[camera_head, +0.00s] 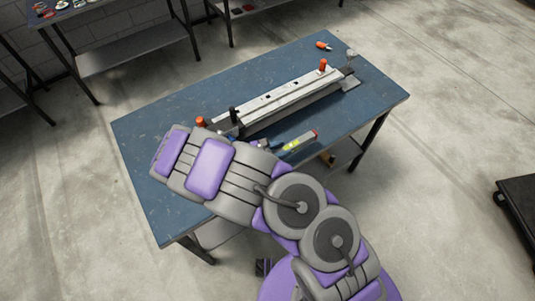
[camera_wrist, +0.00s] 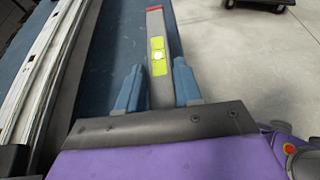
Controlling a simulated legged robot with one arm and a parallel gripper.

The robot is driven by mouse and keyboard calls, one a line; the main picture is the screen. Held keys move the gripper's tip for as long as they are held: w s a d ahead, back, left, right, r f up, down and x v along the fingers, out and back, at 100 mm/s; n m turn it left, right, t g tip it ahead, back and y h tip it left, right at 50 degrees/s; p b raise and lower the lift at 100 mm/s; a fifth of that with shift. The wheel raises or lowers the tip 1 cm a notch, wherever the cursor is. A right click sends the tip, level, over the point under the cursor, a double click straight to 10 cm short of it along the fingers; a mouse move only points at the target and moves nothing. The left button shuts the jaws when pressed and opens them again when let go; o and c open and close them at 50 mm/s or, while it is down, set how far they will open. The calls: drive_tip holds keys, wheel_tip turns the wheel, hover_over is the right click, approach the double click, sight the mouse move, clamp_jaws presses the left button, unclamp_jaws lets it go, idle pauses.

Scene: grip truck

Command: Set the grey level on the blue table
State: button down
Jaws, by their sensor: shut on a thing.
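The grey level (camera_wrist: 160,82) is a slim bar with a yellow-green vial window and a red end. In the wrist view my gripper (camera_wrist: 157,80) has its two blue-grey fingers on either side of the level and is shut on it. In the head view the level (camera_head: 299,143) shows past my arm, over the front part of the blue table (camera_head: 165,110). My gripper (camera_head: 266,145) is mostly hidden there behind my arm. I cannot tell whether the level touches the tabletop.
A long metal fixture (camera_head: 285,97) with orange-red knobs lies across the table, behind the level. A small orange tool (camera_head: 323,46) lies near the far edge. The table's left part is bare. A dark cart (camera_head: 519,205) stands on the floor at right.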

drive_tip(key=a, duration=0.5)
drive_tip(key=shift+w+f+b, duration=0.3)
drive_tip(key=shift+a+f, duration=0.15)
drive_tip(key=shift+f, duration=0.2)
drive_tip(key=shift+d+f+b, duration=0.25)
drive_tip(key=shift+f+b, duration=0.4)
drive_tip(key=shift+f, duration=0.55)
drive_tip(key=shift+d+f, duration=0.2)
drive_tip(key=shift+f, duration=0.05)
drive_tip(key=shift+d+r, duration=0.1)
drive_tip(key=shift+r, duration=0.05)
drive_tip(key=c, duration=1.1)
unclamp_jaws()
drive_tip(key=o, duration=0.3)
drive_tip(key=shift+a, duration=0.35)
drive_tip(key=shift+o, duration=0.2)
drive_tip(key=shift+s, duration=0.1)
